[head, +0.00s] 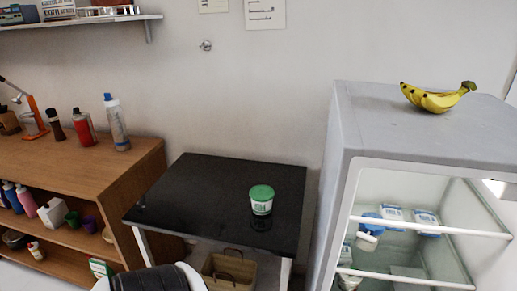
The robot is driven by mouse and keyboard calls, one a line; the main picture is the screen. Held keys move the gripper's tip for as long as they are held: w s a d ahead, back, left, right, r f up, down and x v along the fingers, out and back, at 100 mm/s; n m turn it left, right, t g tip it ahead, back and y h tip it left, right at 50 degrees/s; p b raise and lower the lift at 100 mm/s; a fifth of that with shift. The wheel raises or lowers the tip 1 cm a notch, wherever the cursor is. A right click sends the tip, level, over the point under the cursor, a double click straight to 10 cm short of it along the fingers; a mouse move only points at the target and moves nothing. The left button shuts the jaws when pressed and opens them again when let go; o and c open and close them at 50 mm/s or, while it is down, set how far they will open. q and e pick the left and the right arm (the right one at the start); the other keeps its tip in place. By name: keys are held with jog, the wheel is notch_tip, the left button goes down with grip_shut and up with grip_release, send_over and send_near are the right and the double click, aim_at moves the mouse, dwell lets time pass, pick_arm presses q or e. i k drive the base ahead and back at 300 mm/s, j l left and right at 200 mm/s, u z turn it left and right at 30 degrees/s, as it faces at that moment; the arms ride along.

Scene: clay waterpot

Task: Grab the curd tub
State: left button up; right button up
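A small white tub with a green lid (261,199), which looks like the curd tub, stands upright on the black table top (190,190). It is right of the table's middle, and nothing touches it. Its label is too small to read. Neither of my grippers is in view.
A grey fridge (420,135) with bananas (438,98) on top stands right of the table; its open front shows shelves with packs. A wooden shelf unit (120,165) with bottles stands at left. A basket (229,272) sits below the table. The rest of the table top is clear.

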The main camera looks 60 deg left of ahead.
aim_at(262, 195)
jog(key=u, duration=1.85)
